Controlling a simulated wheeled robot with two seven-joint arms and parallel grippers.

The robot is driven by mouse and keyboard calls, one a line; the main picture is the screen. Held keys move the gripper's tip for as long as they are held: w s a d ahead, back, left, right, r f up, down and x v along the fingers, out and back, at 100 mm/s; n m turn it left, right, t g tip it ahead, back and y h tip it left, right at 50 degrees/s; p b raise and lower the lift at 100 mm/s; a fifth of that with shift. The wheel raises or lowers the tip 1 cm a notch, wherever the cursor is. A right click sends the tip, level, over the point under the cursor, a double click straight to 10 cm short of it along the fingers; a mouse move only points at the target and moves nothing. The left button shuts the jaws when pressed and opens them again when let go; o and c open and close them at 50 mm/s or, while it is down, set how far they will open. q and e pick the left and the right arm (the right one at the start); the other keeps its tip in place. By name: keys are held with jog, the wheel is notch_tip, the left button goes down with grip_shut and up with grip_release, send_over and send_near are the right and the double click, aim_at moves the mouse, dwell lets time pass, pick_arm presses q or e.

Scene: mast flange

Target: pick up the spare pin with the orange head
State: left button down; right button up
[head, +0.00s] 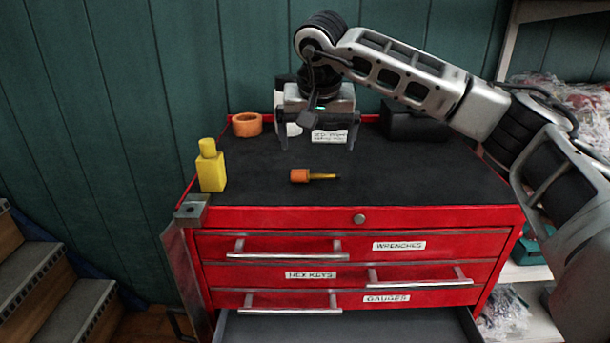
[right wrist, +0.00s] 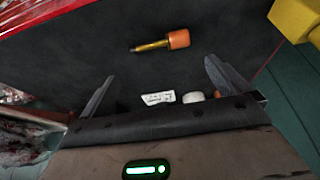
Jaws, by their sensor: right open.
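The spare pin (head: 312,176) lies on its side on the black top of the red tool chest. It has an orange head at the left and a thin yellow shank pointing right in the head view. My right gripper (head: 317,143) is open and empty above the back part of the chest top, behind the pin. In the right wrist view the pin (right wrist: 162,43) lies beyond the spread fingers (right wrist: 158,88), apart from them. My left gripper is in neither view.
The chest top (head: 400,180) also carries a yellow bottle (head: 211,170), an orange ring (head: 247,124), a white label card (head: 330,136) and a dark box (head: 415,125). A grey metal block (head: 191,210) sits at the front left corner. The bottom drawer (head: 350,328) stands open.

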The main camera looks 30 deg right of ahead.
aim_at(316, 177)
jog(key=x, duration=0.2)
jog(key=shift+w+f, duration=0.15)
jog(key=shift+f, duration=0.25)
jog(key=shift+s+p+x, duration=0.1)
jog(key=shift+p+x, duration=0.2)
jog(key=shift+x, duration=1)
jog(key=shift+s+p+x, duration=0.15)
jog(key=shift+p+x, duration=0.1)
jog(key=shift+x, duration=1.1)
jog(key=shift+a, duration=0.15)
jog(key=c, duration=0.7)
